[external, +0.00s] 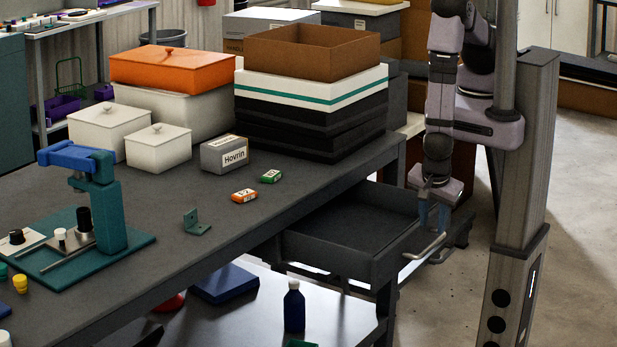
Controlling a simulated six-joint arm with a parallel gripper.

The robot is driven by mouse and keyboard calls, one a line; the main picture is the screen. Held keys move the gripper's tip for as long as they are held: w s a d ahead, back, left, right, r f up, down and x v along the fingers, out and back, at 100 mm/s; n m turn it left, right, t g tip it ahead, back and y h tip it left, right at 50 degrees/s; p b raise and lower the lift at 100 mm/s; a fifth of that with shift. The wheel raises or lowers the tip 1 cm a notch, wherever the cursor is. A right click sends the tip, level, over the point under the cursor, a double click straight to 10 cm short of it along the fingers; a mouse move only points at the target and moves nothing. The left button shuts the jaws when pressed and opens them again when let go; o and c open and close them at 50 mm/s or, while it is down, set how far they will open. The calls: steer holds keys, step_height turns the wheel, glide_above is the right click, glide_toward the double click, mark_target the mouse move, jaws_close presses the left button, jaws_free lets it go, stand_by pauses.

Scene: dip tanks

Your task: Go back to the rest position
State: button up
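My gripper (433,223) hangs pointing down at the right, below my folded arm. Its two bluish fingers show apart, with nothing seen between them. It is at the front right of a pulled-out dark drawer (345,240), close above the drawer's pale bar handle (425,247). I cannot tell whether the fingertips touch the handle or the drawer front. The drawer looks empty inside.
The dark workbench (200,255) carries a teal press (105,205), a grey Hovrin box (224,154), two small boxes, a teal bracket (196,223), white lidded tanks and stacked trays (310,100). A blue bottle (294,307) stands on the lower shelf. Floor at the right is clear.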

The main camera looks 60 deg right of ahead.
stand_by(0.4)
steer(key=w+d+r+m+g+y, duration=0.1)
steer(key=w+d+r+m, duration=0.1)
steer(key=w+r+m, duration=0.75)
steer(key=w+d+r+m+g+y, duration=0.1)
steer(key=w+d+r+m+g, duration=0.35)
steer(key=m, duration=1.05)
steer(key=w+d+r+m+t+y, duration=0.1)
steer(key=w+d+r+m, duration=0.1)
steer(key=d+m, duration=0.3)
steer(key=w+d+r+m+t+b, duration=0.1)
steer(key=d+m, duration=0.4)
steer(key=m, duration=0.9)
steer(key=w+d+r+m+t+y, duration=0.1)
steer(key=w+d+r+m, duration=0.2)
steer(key=m, duration=0.7)
steer(key=shift+w+d+r+y, duration=0.2)
steer(key=shift+d+r+y, duration=0.15)
steer(key=shift+d, duration=0.85)
